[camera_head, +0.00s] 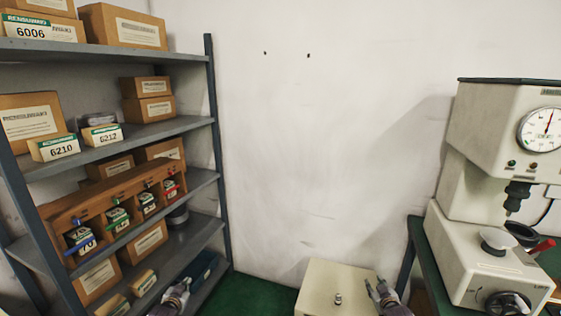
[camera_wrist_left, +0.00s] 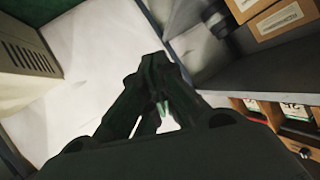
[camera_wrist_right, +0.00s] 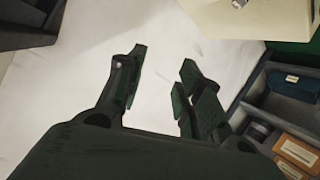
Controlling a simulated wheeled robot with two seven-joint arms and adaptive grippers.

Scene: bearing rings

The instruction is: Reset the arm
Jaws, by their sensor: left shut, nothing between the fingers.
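My left gripper (camera_head: 181,287) is low in the head view, in front of the shelf's lower right part. In the left wrist view its dark fingers (camera_wrist_left: 155,62) meet at the tips, with nothing between them. My right gripper (camera_head: 376,287) is at the bottom of the head view, over the right side of a cream box-shaped cabinet. In the right wrist view its fingers (camera_wrist_right: 160,75) stand apart and the gap between them is empty. Most of both arms is outside the head view.
A metal shelf (camera_head: 216,130) on the left holds cardboard boxes and a wooden rack (camera_head: 110,205) with small boxes. The cream cabinet (camera_head: 318,280) stands at bottom centre. A press with a dial (camera_head: 480,125) stands on a green bench at right. The middle is clear before the white wall.

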